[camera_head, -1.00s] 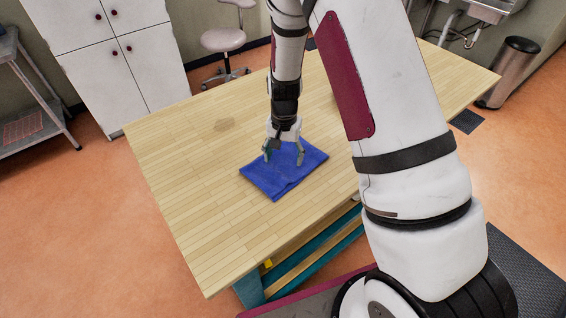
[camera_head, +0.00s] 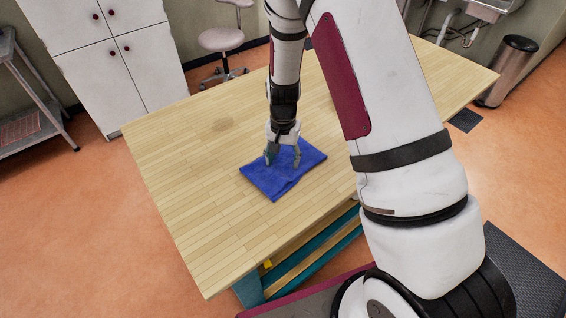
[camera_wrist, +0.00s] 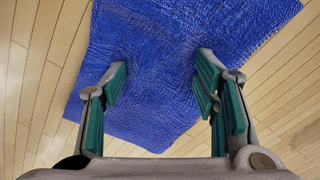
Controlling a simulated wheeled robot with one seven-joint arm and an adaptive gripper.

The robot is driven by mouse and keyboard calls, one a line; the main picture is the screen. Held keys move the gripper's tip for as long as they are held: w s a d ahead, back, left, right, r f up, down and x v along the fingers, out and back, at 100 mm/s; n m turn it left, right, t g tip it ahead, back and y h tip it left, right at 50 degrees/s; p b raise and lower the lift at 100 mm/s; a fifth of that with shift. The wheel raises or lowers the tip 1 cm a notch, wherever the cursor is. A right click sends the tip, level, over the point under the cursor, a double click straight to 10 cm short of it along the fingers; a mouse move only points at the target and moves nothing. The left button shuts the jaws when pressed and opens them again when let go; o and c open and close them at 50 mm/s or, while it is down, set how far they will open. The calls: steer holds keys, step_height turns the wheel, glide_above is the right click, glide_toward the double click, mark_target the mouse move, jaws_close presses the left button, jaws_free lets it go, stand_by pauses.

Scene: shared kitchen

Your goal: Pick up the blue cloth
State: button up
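The blue cloth (camera_head: 287,181) lies spread on the wooden table, its surface slightly wrinkled. My gripper (camera_head: 282,162) points down over the upper middle of the cloth, with its fingertips at or very near the fabric. In the wrist view my gripper (camera_wrist: 160,68) shows green-padded fingers apart, with the blue cloth (camera_wrist: 150,115) visible below and between them. The fingers are partly open, and no fabric is clearly pinched. I cannot tell exactly whether the tips press on the cloth.
The wooden table (camera_head: 200,190) is otherwise bare around the cloth, with a darker patch on its surface to the upper left. A stool (camera_head: 222,40), white cabinets (camera_head: 110,60) and a bin (camera_head: 508,70) stand beyond it. A metal shelf (camera_head: 30,90) stands at far left.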

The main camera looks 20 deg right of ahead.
steer(key=shift+s+f, duration=0.1)
steer(key=shift+s, duration=0.05)
jaws_close()
step_height(320, 180, up, 12)
steer(key=p, duration=0.3)
stand_by(0.4)
step_height(320, 180, up, 9)
steer(key=p, duration=0.1)
steer(key=shift+w, duration=0.2)
